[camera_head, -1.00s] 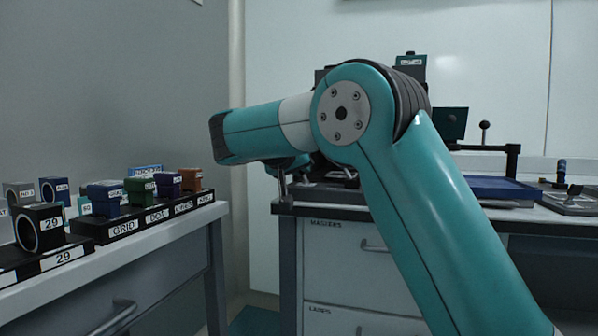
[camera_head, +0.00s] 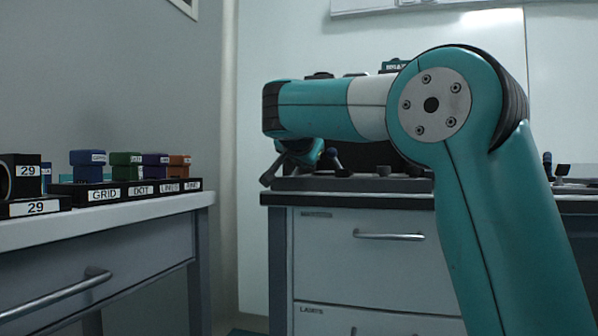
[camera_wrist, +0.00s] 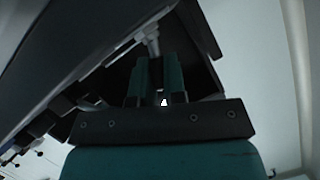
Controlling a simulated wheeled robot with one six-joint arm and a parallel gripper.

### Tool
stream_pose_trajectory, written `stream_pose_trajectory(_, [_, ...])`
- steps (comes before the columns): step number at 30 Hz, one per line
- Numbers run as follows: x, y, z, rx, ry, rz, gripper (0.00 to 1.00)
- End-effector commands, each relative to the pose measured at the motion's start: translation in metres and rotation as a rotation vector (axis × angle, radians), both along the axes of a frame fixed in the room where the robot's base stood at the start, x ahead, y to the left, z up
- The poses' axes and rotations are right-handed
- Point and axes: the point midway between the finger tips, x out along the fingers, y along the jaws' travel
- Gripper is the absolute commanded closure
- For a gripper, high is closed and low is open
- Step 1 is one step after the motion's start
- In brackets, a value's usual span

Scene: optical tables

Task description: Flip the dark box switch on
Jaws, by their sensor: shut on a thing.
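In the wrist view my gripper (camera_wrist: 158,72) has its two teal fingers close together, shut on what looks like the end of a pale grey lever (camera_wrist: 153,42). A dark box-like body (camera_wrist: 203,72) lies right behind the fingers; I take it for the dark box switch. The fingers hide the contact, and I cannot tell the switch's position. In the head view my arm covers most of this spot, above the far bench (camera_head: 340,202).
The far bench has drawers with a handle (camera_head: 388,236). A gap of floor separates the benches.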

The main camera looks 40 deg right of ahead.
Motion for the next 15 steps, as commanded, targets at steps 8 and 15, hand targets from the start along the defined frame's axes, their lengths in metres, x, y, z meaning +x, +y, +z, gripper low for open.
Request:
stream_pose_trajectory(8, [-0.0024, -0.0016, -0.004, 0.057, -0.07, 0.001, 1.0])
stream_pose_trajectory(15, [-0.0031, -0.0022, -0.0028, 0.071, -0.087, -0.001, 1.0])
